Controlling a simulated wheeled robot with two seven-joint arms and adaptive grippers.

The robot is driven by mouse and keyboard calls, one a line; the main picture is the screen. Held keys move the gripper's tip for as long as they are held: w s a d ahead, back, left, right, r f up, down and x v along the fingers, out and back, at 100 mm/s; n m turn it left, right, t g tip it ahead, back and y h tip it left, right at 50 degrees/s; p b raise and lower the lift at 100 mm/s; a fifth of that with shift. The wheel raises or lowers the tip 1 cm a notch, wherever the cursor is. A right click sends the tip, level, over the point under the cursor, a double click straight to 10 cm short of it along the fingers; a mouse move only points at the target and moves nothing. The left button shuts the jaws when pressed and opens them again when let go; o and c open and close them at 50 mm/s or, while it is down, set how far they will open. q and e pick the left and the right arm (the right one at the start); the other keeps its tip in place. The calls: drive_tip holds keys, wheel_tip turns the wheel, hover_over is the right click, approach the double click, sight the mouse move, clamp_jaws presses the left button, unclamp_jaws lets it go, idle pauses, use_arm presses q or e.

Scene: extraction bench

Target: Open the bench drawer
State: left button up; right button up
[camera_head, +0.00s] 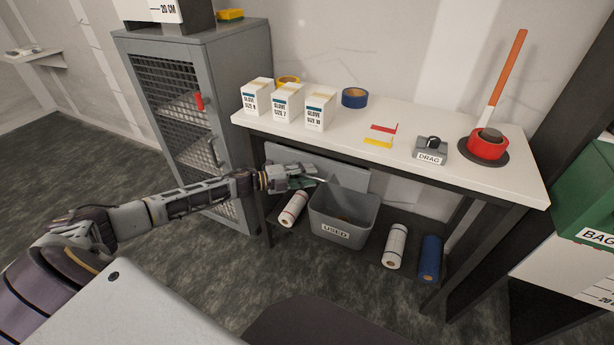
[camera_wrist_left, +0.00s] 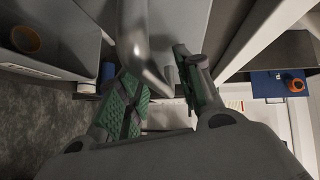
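The bench drawer (camera_head: 347,173) shows in the head view as a grey panel under the left half of the white bench top; I cannot tell how far it stands out. My left gripper (camera_head: 316,178) is at its front, just above the grey bin, and hides part of it. In the left wrist view a curved metal handle (camera_wrist_left: 140,48) lies between the green-padded fingers of my left gripper (camera_wrist_left: 157,75). The fingers are apart, with a gap between the handle and the right finger. Behind the handle is the grey drawer front (camera_wrist_left: 185,22). My right gripper is not in view.
The bin marked USED (camera_head: 343,218) stands close under the gripper, among paper rolls (camera_head: 395,246) on the lower shelf. The bench top (camera_head: 430,118) holds glove boxes (camera_head: 287,103), tape and a drag weight (camera_head: 430,150). A grey mesh cabinet (camera_head: 243,60) stands left.

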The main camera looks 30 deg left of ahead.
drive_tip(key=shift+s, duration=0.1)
use_arm(q)
clamp_jaws()
drive_tip(key=shift+s+f, duration=0.1)
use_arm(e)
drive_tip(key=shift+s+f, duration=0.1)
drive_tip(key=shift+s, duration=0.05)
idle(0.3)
